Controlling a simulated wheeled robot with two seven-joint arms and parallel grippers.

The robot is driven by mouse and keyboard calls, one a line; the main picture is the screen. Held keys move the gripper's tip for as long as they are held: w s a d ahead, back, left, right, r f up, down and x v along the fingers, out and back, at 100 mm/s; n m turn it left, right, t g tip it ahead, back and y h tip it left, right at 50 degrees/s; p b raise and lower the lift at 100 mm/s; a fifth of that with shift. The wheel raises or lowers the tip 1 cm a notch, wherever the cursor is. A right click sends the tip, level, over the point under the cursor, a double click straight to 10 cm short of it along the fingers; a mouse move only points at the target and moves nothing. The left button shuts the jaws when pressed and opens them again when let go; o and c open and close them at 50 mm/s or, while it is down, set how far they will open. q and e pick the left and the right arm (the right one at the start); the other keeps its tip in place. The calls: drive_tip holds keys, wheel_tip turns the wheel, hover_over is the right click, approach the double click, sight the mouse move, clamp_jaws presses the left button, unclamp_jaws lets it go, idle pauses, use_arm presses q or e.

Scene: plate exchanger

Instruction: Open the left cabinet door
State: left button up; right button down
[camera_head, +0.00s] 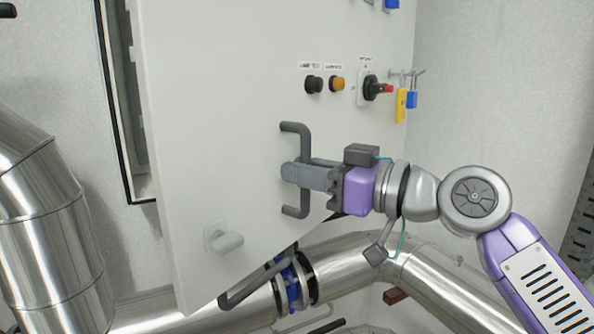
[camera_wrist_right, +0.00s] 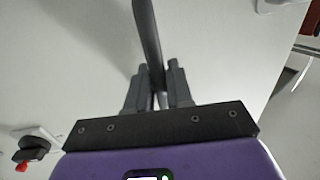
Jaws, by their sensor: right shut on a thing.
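The cabinet door (camera_head: 230,130) is a large pale panel. It stands swung out from the cabinet body (camera_head: 122,90), whose dark-edged opening shows at the left. A grey bar handle (camera_head: 294,127) is mounted upright on the door. My right gripper (camera_head: 292,174) comes in from the right and is shut around the middle of the handle. In the right wrist view the handle bar (camera_wrist_right: 147,30) runs between the two fingers (camera_wrist_right: 158,88).
A black knob (camera_head: 314,84), an orange knob (camera_head: 337,84), a rotary switch (camera_head: 371,88) and hanging padlocks (camera_head: 411,99) are on the door. A white latch (camera_head: 224,239) is low on it. Metal pipes (camera_head: 45,220) stand at the left and run below the door (camera_head: 345,258).

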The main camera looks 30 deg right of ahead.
drive_tip(key=shift+r, duration=0.1)
drive_tip(key=c, duration=1.2)
unclamp_jaws()
drive_tip(key=v, duration=0.7)
drive_tip(key=shift+s+d+p, duration=0.2)
drive_tip(key=shift+s+p, duration=0.1)
drive_tip(key=shift+p, duration=0.05)
